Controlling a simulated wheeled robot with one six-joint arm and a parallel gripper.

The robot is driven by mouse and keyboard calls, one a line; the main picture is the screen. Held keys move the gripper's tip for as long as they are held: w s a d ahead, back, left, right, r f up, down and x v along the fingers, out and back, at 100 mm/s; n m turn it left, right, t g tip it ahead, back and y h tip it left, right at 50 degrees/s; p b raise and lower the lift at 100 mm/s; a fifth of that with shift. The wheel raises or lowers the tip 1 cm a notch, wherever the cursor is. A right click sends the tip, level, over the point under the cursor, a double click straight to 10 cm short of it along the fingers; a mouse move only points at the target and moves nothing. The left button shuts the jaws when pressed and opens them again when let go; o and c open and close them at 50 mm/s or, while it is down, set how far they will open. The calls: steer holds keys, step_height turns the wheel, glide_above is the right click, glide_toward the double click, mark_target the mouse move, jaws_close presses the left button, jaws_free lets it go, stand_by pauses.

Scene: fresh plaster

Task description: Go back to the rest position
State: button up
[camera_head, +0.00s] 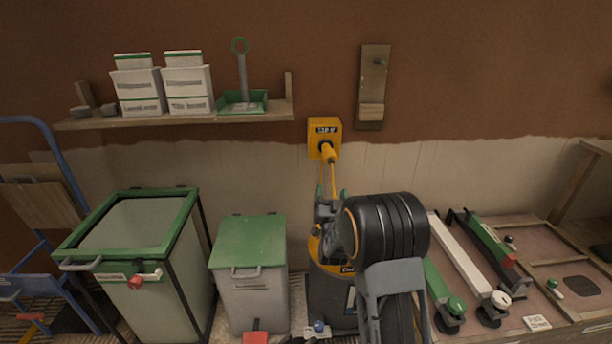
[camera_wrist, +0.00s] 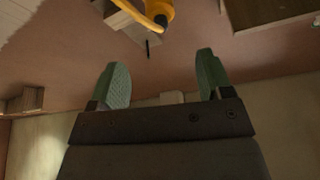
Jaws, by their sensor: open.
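My gripper (camera_wrist: 163,76) is open and empty in the wrist view, with its two green ribbed fingers apart and nothing between them. In the head view my gripper (camera_head: 331,196) is partly hidden by my own arm. It is below the yellow wall socket (camera_head: 322,132) and apart from it. A yellow plug (camera_head: 328,152) sits at the socket, and its yellow cable runs down behind my arm. A yellow part (camera_wrist: 158,12) also shows at the top of the wrist view, beyond the fingers.
A dark machine with a yellow rim (camera_head: 330,290) stands behind my arm. To its left are a green-lidded bin (camera_head: 250,243) and a green-rimmed cart (camera_head: 130,262). A shelf (camera_head: 190,119) holds boxes and a green tray. A bench (camera_head: 555,245) with long tools is at right.

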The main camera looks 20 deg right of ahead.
steer(key=s+a+r+n+g+y+p, duration=0.2)
steer(key=s+a+r+g+y+p, duration=0.15)
steer(key=r+p, duration=0.4)
steer(key=s+a+r+n+g+y+p, duration=0.2)
steer(key=s+a+r+g+p, duration=0.15)
steer(key=r+p, duration=0.4)
steer(key=s+a+r+n+g+p, duration=0.1)
steer(key=s+r+g+p, duration=0.2)
steer(key=s, duration=0.4)
steer(key=s+a+r+n+g+y+p, duration=0.1)
steer(key=s+r+g+p, duration=0.2)
steer(key=s, duration=0.5)
steer(key=s+a+r+n+g+p, duration=0.1)
steer(key=s+r+g+p, duration=0.3)
steer(key=s+p, duration=0.2)
steer(key=shift+s+g, duration=0.4)
steer(key=shift+s, duration=0.8)
steer(key=shift+a+y, duration=0.1)
steer(key=shift+y, duration=0.15)
steer(key=shift+c, duration=0.5)
